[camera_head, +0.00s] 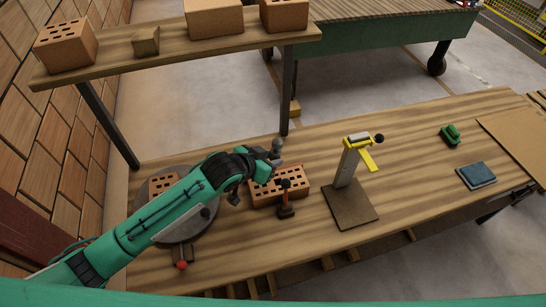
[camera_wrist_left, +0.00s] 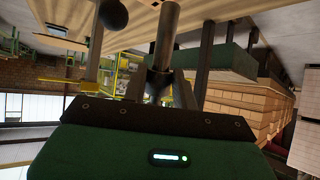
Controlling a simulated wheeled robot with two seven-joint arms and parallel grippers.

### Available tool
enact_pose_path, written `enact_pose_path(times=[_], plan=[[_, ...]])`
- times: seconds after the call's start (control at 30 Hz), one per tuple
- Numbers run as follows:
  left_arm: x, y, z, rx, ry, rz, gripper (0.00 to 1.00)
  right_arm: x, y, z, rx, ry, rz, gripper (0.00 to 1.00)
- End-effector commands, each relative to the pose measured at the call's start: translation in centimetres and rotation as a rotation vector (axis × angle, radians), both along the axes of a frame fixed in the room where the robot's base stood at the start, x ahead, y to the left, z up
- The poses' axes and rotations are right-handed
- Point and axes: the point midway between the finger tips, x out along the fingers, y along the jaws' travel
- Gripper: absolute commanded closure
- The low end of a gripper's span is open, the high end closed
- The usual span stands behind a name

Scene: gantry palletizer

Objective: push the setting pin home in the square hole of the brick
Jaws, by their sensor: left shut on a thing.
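The reddish brick (camera_head: 300,188) with rows of holes lies on the wooden bench, below and just in front of my left gripper (camera_head: 273,160). My left gripper is shut on the grey setting pin (camera_head: 277,145), whose rounded end shows above the fingers. A grey metal shaft, which looks like the pin (camera_wrist_left: 165,35), also shows in the left wrist view. The pin's lower end and the square hole are hidden or too small to make out, so I cannot tell whether they touch. My right gripper is not in view.
To the right is a post with a yellow lever (camera_head: 367,160) on a brown base. A round grey plate (camera_head: 205,222) lies under my left arm. A shelf (camera_head: 200,49) with bricks stands behind.

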Motion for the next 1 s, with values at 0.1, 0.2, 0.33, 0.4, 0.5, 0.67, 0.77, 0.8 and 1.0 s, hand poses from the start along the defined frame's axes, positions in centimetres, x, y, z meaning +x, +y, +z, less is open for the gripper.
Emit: enact_pose_path(times=[0.1,0.2,0.33,0.4,0.5,0.67,0.77,0.8,1.0], plan=[[0.5,-0.6,-0.1,-0.078,-0.082,-0.022,1.0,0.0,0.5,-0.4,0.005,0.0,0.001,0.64],[0.7,-0.9,0.2,-0.119,-0.131,-0.029,1.0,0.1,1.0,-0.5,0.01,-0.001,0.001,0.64],[0.8,-1.0,0.3,-0.142,-0.162,-0.032,1.0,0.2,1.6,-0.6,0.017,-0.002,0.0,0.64],[0.9,-1.0,0.4,-0.145,-0.167,-0.031,1.0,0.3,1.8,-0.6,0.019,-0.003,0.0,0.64],[0.9,-1.0,0.4,-0.145,-0.167,-0.033,1.0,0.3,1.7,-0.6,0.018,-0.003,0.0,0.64],[0.9,-1.0,0.4,-0.145,-0.165,-0.032,1.0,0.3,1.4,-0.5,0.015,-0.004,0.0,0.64],[0.8,-1.0,0.5,-0.145,-0.165,-0.031,1.0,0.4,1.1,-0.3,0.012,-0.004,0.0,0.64],[0.8,-1.0,0.6,-0.145,-0.165,-0.031,1.0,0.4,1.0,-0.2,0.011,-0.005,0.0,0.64],[0.7,-0.9,-0.3,-0.144,-0.164,-0.027,1.0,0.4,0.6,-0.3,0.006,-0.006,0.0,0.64]])
